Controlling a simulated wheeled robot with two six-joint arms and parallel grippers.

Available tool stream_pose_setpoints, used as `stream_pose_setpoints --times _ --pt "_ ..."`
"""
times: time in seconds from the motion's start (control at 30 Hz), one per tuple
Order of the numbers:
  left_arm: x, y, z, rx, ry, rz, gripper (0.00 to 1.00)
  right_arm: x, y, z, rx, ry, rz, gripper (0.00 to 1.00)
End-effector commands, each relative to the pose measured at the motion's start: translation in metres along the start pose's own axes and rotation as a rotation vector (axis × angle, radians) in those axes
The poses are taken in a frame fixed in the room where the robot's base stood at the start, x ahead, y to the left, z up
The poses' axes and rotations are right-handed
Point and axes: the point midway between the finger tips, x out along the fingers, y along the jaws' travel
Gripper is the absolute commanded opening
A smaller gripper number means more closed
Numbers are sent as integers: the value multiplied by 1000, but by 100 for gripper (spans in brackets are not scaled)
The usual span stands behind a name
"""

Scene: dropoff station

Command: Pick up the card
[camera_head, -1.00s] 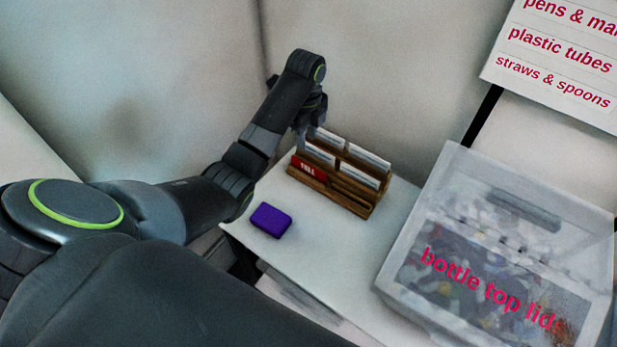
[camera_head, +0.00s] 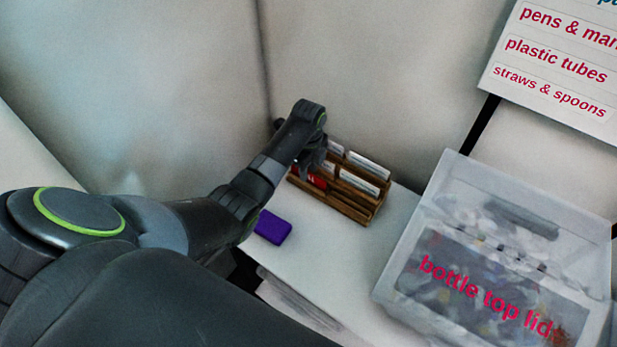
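White cards (camera_head: 364,164) stand in the slots of a wooden card holder (camera_head: 352,207) on the white table. A red card (camera_head: 317,181) with white lettering sits in the holder's front left, partly covered by my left gripper. My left gripper (camera_head: 307,166) is at the left end of the holder, over or in front of the red card. Its fingertips are too dark and small to show whether they are open, shut or touching a card. My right gripper is not in view.
A purple block (camera_head: 273,227) lies on the white table (camera_head: 318,249) near its left edge, beside my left forearm. A clear bin (camera_head: 407,262) labelled "bottle top lids" stands at the right. A sign (camera_head: 556,60) hangs above it. Walls close off the back.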

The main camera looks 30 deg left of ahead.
Motion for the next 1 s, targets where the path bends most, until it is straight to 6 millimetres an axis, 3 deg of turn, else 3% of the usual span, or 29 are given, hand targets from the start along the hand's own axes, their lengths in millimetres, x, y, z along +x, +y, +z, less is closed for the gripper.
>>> stream_pose_setpoints --times 0.13,0.37,0.77,1.0 --pt "0 0 0 0 0 0 27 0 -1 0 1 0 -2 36" --pt "0 0 0 0 1 1 0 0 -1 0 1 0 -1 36" --pt "-4 0 0 0 0 -1 0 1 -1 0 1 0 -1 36" --pt "-41 -2 0 1 -1 -6 0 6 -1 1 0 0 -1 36"
